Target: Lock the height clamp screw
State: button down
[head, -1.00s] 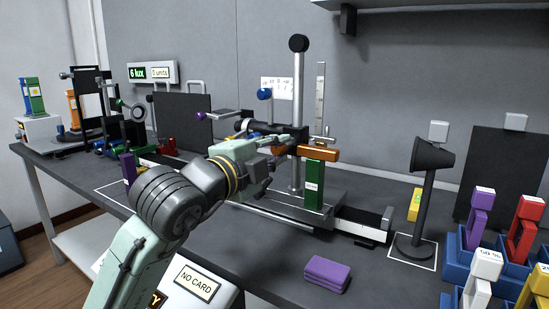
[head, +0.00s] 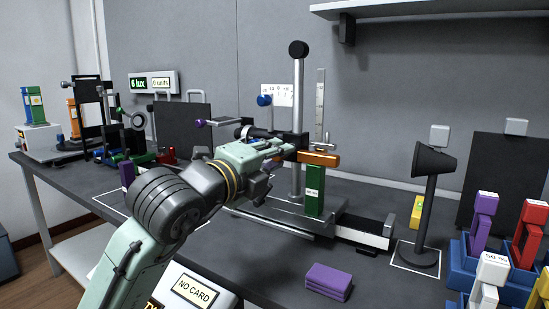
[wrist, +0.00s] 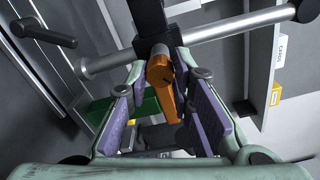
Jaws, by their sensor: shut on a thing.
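An orange handle (head: 318,158), probably the height clamp screw, sits at the clamp on the upright silver post (head: 298,95) of the black stand. In the wrist view the orange handle (wrist: 161,80) points down between my purple-padded fingers. My gripper (head: 278,157) reaches in from the left in the head view. The silver post (wrist: 225,27) crosses the top of that view.
A green block (head: 314,190) stands below the clamp on the stand's base. A ruler (head: 320,105) rises beside the post. A black lamp (head: 430,200) stands right. A purple stack (head: 328,281) lies at the front. Coloured holders (head: 490,265) crowd the right corner.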

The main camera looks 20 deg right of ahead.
jog(key=c, duration=1.4)
grip_release()
jog(key=v, duration=1.2)
